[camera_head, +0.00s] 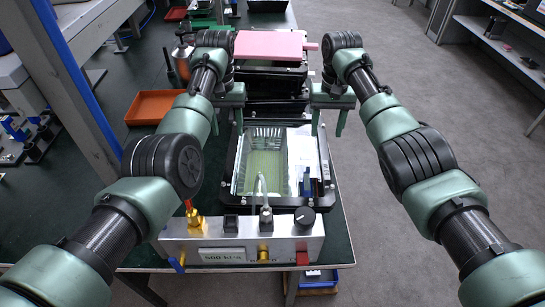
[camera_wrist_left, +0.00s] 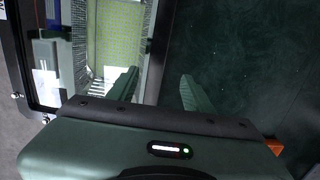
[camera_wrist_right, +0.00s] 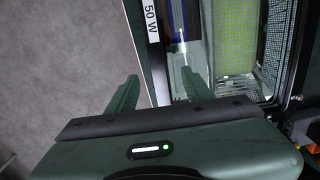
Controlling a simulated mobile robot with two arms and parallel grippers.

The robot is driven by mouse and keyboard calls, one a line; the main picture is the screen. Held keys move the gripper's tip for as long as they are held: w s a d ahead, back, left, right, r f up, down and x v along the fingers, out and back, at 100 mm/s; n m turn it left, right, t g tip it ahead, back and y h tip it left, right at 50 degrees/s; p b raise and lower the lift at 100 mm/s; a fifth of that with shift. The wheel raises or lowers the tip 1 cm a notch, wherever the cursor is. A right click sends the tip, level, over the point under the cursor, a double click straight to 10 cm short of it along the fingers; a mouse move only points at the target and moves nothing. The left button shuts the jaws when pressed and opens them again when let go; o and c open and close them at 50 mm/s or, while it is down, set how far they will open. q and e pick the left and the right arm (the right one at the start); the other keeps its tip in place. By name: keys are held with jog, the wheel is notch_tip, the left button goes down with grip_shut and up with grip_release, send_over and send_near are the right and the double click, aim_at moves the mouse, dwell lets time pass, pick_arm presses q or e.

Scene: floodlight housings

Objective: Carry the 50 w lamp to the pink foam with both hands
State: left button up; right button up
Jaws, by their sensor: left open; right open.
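The 50 W lamp (camera_head: 262,165) is a black-framed housing with an open, bright interior and a yellow-green grid panel. It lies on the bench in front of me. Its "50 W" label (camera_wrist_right: 152,22) shows in the right wrist view. The pink foam (camera_head: 268,45) is a flat slab on top of dark housings behind the lamp. My left gripper (camera_head: 229,124) is open at the lamp's far left side; in its wrist view, the lamp's edge lies between the fingers' lines. My right gripper (camera_head: 328,125) is open at the far right side. Contact with the lamp cannot be told.
A silver control box (camera_head: 243,240) with a knob, connectors and a "500 kPa" plate stands at the near bench edge. An orange tray (camera_head: 152,107) lies left of the lamp. Dark housings (camera_head: 270,80) stand behind it. The grey floor (camera_head: 400,70) to the right is open.

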aim_at(232, 151)
pick_arm(q)
jog(key=shift+d+r, duration=0.15)
jog(key=shift+d, duration=0.05)
pick_arm(e)
jog(key=shift+d+r, duration=0.1)
jog(key=shift+d, duration=0.05)
pick_arm(q)
jog(key=shift+s+d+r, duration=0.2)
jog(key=shift+s+r, duration=0.05)
pick_arm(e)
jog(key=shift+s+d+r, duration=0.15)
jog(key=shift+s+r, duration=0.1)
jog(key=shift+s, duration=0.15)
pick_arm(q)
jog(key=shift+s+a, duration=0.1)
jog(key=shift+s, duration=0.35)
pick_arm(e)
jog(key=shift+s, duration=0.45)
pick_arm(q)
jog(key=f, duration=0.7)
jog(key=shift+w+f, duration=0.3)
jog(key=shift+f, duration=0.1)
pick_arm(e)
jog(key=f, duration=0.7)
jog(key=shift+w+f, duration=0.35)
jog(key=shift+f, duration=0.05)
pick_arm(q)
grip_shut()
pick_arm(e)
grip_shut()
